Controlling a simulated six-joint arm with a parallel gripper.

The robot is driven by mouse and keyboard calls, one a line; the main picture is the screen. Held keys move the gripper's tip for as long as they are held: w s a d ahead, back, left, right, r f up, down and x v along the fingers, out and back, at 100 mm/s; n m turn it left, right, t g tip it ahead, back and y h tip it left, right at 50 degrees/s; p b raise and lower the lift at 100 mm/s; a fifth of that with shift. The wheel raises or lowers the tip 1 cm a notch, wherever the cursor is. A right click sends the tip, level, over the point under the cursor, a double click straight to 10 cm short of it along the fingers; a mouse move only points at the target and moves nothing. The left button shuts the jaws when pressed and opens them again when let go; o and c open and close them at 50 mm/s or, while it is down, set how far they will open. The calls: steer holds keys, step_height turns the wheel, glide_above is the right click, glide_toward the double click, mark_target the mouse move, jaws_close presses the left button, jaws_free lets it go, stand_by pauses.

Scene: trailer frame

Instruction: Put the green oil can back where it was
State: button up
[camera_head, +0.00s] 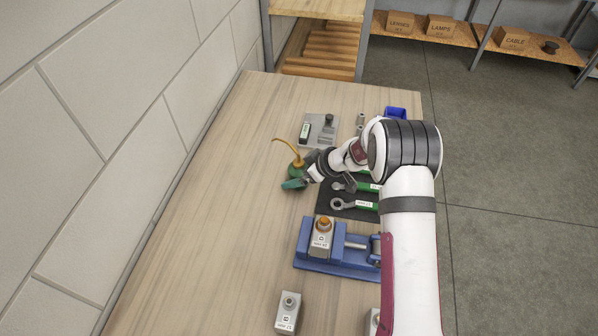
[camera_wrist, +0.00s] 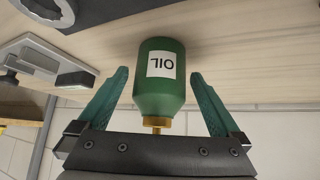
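The green oil can (camera_head: 296,169) stands on the wooden bench, its thin yellow spout rising up and to the left in the head view. In the wrist view the can (camera_wrist: 160,98) shows a white OIL label, upside down in the picture, and a brass neck. My gripper (camera_head: 293,184) has teal fingers and is at the can, low over the bench. In the wrist view my gripper (camera_wrist: 159,76) is open, with one finger on each side of the can and a visible gap on both sides. The can's base looks to be on the bench.
A grey fixture plate (camera_head: 310,143) lies behind the can. A dark mat (camera_head: 327,208) with green-handled wrenches (camera_head: 354,204) is to the right. A blue vise (camera_head: 307,262) holding a grey block (camera_head: 321,243) is nearer. The bench's left side (camera_head: 215,190) is clear beside the wall.

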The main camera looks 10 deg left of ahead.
steer(key=v, duration=1.2)
steer(key=s+d+r+m+g, duration=0.1)
steer(key=s+r+m, duration=0.4)
steer(key=s+r, duration=0.45)
steer(key=s+d+r+m+g+h, duration=0.1)
steer(key=s+d+m+h, duration=0.1)
steer(key=s+d+m, duration=0.2)
steer(key=s+d+m+g+h, duration=0.1)
steer(key=s+d+m+h, duration=0.2)
steer(key=s+m, duration=0.7)
steer(key=s+d, duration=0.2)
steer(key=s, duration=0.9)
steer(key=shift+d+r+h, duration=0.3)
steer(key=shift+d+r, duration=0.05)
